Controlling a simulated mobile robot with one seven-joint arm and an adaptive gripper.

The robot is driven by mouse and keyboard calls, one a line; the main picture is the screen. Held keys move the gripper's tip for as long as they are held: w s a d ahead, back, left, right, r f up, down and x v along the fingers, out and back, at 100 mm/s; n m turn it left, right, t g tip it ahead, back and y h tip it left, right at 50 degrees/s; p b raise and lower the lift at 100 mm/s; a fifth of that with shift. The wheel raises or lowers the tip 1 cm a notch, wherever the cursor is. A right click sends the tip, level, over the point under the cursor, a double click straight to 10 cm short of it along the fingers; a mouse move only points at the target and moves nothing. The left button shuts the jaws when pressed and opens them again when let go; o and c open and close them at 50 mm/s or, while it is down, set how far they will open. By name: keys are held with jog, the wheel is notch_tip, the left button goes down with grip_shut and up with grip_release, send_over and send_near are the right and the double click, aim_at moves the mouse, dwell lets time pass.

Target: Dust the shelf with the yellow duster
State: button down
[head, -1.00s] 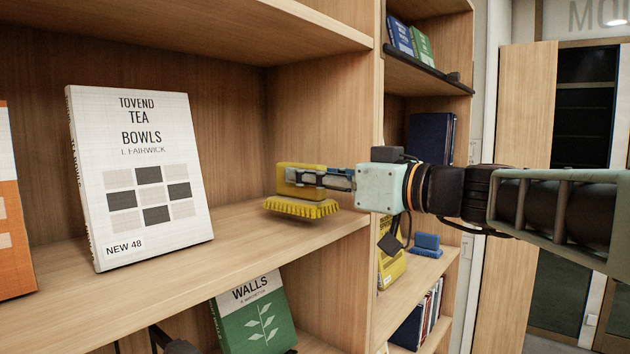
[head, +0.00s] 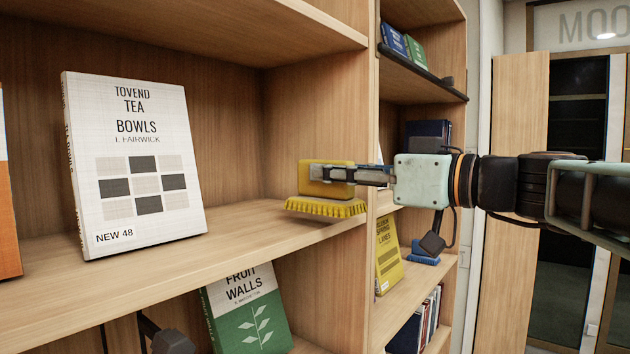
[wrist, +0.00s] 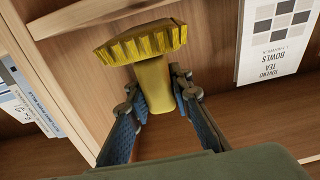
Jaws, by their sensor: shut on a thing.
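The yellow duster (head: 328,207) has a block handle and a fringe of bristles along its underside. My gripper (head: 335,174) is shut on its handle, with the bristles facing down. In the head view the duster is at the right end of the wooden shelf (head: 245,225), by the upright panel and near the front edge. I cannot tell whether the bristles touch the board. The wrist view shows the duster (wrist: 150,45) between my two fingers, its handle toward the palm.
A white book (head: 140,225) stands on the shelf to the left, with an orange book (head: 8,215) beyond it. A green book (head: 245,310) is on the shelf below. The right bay holds a yellow book (head: 388,255) and a blue brush (head: 424,254). The board between white book and duster is clear.

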jog(key=b+v, duration=0.2)
jog(key=v, duration=0.4)
jog(key=shift+b, duration=0.35)
jog(key=shift+s+d, duration=0.1)
jog(key=shift+d, duration=0.05)
